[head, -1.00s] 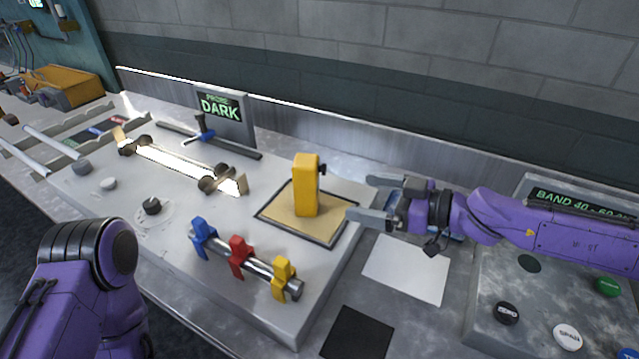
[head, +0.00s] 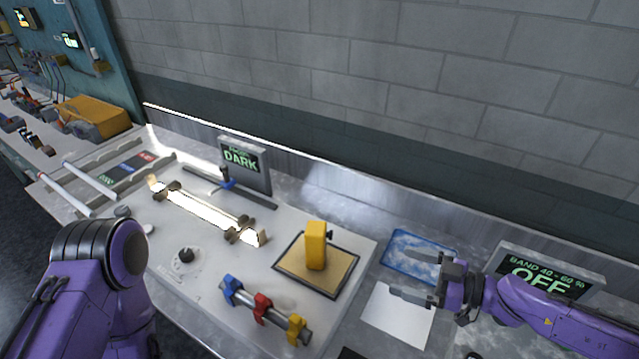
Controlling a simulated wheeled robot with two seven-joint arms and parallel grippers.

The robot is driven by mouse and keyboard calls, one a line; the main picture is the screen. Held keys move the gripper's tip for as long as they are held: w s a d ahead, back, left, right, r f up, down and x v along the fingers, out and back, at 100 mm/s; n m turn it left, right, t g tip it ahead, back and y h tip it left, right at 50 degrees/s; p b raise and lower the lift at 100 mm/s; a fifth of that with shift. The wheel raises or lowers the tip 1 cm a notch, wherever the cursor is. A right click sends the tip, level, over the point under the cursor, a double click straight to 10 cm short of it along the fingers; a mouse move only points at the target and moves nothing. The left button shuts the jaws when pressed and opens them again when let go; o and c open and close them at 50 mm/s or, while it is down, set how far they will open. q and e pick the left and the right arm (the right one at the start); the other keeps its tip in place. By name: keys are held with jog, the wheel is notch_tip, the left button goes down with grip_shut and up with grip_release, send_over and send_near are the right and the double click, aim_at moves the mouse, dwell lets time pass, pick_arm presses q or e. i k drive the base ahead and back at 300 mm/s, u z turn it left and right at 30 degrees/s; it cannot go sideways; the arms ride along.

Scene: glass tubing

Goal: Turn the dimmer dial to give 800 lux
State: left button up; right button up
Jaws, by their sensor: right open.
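The dimmer dial (head: 185,255) is a small black knob on a pale round scale, on the grey panel left of the coloured clips. The display (head: 241,158) behind the glowing tube (head: 203,214) reads DARK; no lux number shows. My right gripper (head: 413,276) is open and empty, above the white sheet and the blue picture card, well to the right of the dial. My left arm (head: 98,262) comes in at the lower left, near the dial; its gripper is out of view.
A yellow block (head: 316,246) stands on a tan framed pad. Blue, red and yellow clips (head: 262,305) sit on a rod. A second display (head: 543,277) at right reads BAND 40 - 60 %, OFF. White tubes (head: 88,182) lie at left.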

aim_at(186, 256)
jog(key=k, duration=1.5)
